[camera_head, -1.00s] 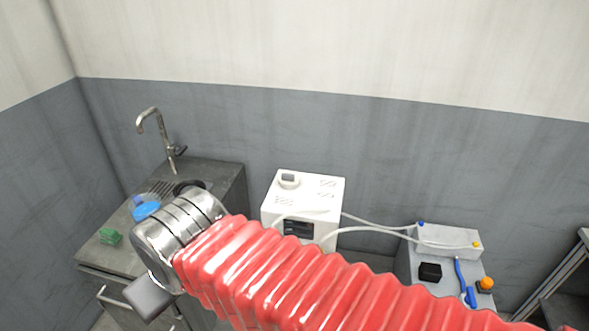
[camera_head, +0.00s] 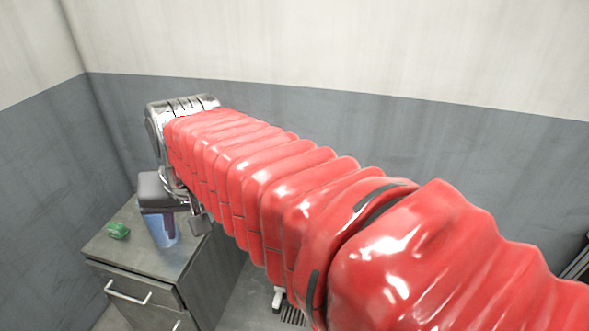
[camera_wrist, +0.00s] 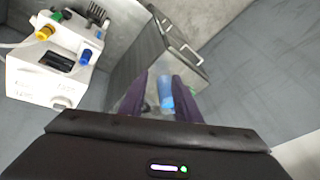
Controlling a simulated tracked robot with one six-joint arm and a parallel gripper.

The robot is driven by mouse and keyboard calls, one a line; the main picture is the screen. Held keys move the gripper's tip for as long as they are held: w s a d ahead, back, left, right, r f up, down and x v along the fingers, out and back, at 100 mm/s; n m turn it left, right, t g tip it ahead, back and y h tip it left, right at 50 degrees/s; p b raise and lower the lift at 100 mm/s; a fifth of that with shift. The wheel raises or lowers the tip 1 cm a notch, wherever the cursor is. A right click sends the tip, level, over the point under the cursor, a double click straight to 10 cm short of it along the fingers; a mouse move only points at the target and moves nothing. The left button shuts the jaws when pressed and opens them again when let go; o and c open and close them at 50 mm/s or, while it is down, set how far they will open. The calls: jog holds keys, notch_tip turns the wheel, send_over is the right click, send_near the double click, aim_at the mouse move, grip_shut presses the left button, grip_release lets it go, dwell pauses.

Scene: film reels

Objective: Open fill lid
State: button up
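The likely fill lid is a round knob-like part (camera_wrist: 62,102) on the white machine (camera_wrist: 26,88) at the left of the wrist view. It looks closed. My arm hides the machine in the head view. My gripper (camera_wrist: 161,76) shows two dark purple fingers standing apart, clear of the machine and to its right. A translucent blue container (camera_wrist: 166,98) shows between the fingers. It also shows below my gripper in the head view (camera_head: 157,233), overlapping a finger. I cannot tell whether the fingers touch it.
A grey cabinet with drawers (camera_head: 137,270) stands at the left, with a small green object (camera_head: 118,231) on its top. The machine carries a yellow cap (camera_wrist: 46,33) and a blue cap (camera_wrist: 85,56).

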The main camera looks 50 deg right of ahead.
jog(key=w+d+r+m+g, duration=0.1)
jog(key=w+d+m, duration=0.4)
jog(key=d, duration=0.5)
jog(key=w+d+r+m, duration=0.1)
jog(key=w+d+m, duration=0.2)
jog(key=d+m, duration=0.6)
jog(key=s+d+f+m, duration=0.1)
jog(key=s+d+m, duration=0.1)
jog(key=d, duration=0.6)
jog(key=s+d+f+m+y, duration=0.1)
jog(key=s+d+f+m, duration=0.1)
jog(key=d+m, duration=0.3)
jog(key=s+d+f+m+y, duration=0.1)
jog(key=s+d+f+m, duration=0.1)
jog(key=d, duration=1.1)
jog(key=shift+d+m+t, duration=0.25)
jog(key=shift+m+t, duration=0.05)
jog(key=shift+m, duration=0.4)
jog(key=shift+f, duration=0.25)
jog(key=x, duration=1.3)
jog(key=shift+w+f, duration=0.15)
jog(key=shift+f, duration=0.1)
jog(key=shift+c, duration=0.2)
